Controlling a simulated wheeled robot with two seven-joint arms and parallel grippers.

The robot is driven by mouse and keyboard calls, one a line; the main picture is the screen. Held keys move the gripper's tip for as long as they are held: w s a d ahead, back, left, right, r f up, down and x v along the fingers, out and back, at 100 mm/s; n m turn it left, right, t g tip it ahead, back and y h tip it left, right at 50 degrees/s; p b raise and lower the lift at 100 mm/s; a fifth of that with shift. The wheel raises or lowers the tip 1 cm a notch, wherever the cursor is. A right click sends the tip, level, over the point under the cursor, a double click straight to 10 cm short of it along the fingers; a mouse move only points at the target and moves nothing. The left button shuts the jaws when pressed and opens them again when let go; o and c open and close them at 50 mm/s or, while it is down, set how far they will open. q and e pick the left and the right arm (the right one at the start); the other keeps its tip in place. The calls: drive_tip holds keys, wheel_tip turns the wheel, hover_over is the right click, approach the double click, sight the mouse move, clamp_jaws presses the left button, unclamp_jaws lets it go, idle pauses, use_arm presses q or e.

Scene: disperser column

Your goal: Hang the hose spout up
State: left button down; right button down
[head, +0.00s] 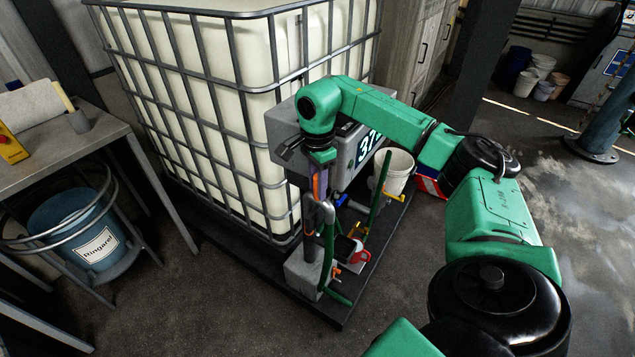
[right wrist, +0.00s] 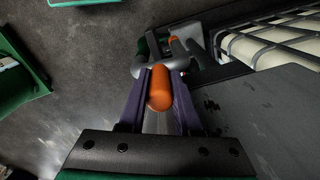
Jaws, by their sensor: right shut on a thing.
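The hose spout has an orange grip (right wrist: 160,90) and a grey metal part (head: 327,212), with a green hose (head: 329,245) hanging below it in the head view. My right gripper (head: 318,187) points down beside the grey dispenser box. Its purple fingers are shut on the orange grip, as the right wrist view also shows (right wrist: 160,105). The dispenser box (head: 340,125) carries a display reading 372 and stands in front of the caged tank. My arm and gripper hide part of the box and the spout's place of rest cannot be made out. My left gripper is not in view.
A large caged white tank (head: 210,110) stands behind the dispenser on a dark platform (head: 365,285). A white bucket (head: 399,172) stands at the platform's right. A steel table (head: 80,145) and a blue bucket (head: 78,228) are at the left. Open floor lies at the front left.

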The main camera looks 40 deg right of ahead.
drive_tip(key=shift+f, duration=0.25)
idle(0.5)
drive_tip(key=c, duration=0.5)
unclamp_jaws()
drive_tip(key=shift+s+f, duration=0.1)
wheel_tip(320, 180, up, 8)
drive_tip(key=shift+a+r+b, duration=0.1)
drive_tip(key=shift+r+b, duration=0.15)
drive_tip(key=shift+b, duration=0.3)
wheel_tip(320, 180, up, 6)
drive_tip(key=p, duration=0.3)
drive_tip(key=shift+r, duration=0.15)
